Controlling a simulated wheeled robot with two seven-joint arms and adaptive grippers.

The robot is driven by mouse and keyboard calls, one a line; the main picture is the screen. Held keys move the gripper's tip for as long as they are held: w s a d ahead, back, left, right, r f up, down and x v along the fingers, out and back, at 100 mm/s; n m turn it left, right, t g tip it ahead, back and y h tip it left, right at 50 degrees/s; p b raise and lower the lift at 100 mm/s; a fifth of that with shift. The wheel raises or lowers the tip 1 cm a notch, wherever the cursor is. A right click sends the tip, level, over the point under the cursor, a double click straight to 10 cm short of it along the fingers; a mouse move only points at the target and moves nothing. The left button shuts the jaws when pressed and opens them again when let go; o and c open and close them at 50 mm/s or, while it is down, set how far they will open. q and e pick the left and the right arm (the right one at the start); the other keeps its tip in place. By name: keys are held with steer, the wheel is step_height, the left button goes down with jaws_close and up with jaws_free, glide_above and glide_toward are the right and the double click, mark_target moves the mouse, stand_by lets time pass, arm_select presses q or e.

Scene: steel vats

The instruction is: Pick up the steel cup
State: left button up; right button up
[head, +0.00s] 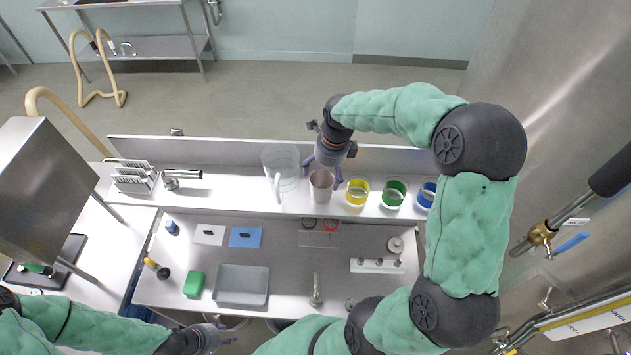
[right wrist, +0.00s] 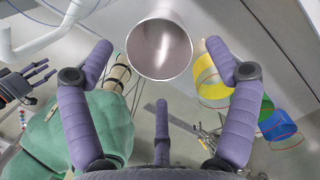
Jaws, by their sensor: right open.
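The steel cup (head: 321,186) stands upright on the raised back shelf, between a clear pitcher and a yellow-banded beaker. In the right wrist view the cup (right wrist: 160,48) shows its round open mouth, ahead of the fingers. My right gripper (head: 323,176) is at the cup, reaching in from behind and above it; its purple fingers (right wrist: 168,75) are spread open, one on each side of the cup, with nothing gripped. Whether any finger touches the cup I cannot tell. My left gripper (head: 222,338) is at the bottom edge of the head view, far from the cup; its fingers are small there.
A clear pitcher (head: 281,166) stands close left of the cup. The yellow (head: 357,193), green (head: 394,194) and blue (head: 426,195) beakers stand to its right. Below on the bench are a grey tray (head: 241,286), a green block (head: 194,284) and a white rack (head: 377,266).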

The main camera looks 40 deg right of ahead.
mark_target(321, 187)
steer(key=shift+s+a+f, duration=0.1)
steer(key=shift+s+f, duration=0.1)
steer(key=shift+f, duration=0.4)
steer(key=shift+s+f, duration=0.2)
steer(key=shift+f, duration=0.4)
steer(key=shift+w+f, duration=0.65)
steer(key=shift+f, duration=0.1)
steer(key=shift+w+f+p, duration=0.1)
steer(key=shift+f+p, duration=0.15)
steer(key=shift+p, duration=0.1)
step_height(321, 187, down, 4)
steer(key=shift+w+a+r+p, duration=0.1)
steer(key=shift+a+p, duration=0.05)
steer(key=shift+p, duration=0.55)
steer(key=shift+w+f, duration=0.2)
steer(key=shift+f, duration=0.2)
arm_select(q)
step_height(321, 187, up, 2)
steer(key=shift+s+r, duration=0.1)
steer(key=shift+r, duration=0.05)
arm_select(e)
steer(key=shift+s+r, duration=0.1)
steer(key=shift+s, duration=0.05)
steer(key=shift+c, duration=0.3)
steer(key=c, duration=1.2)
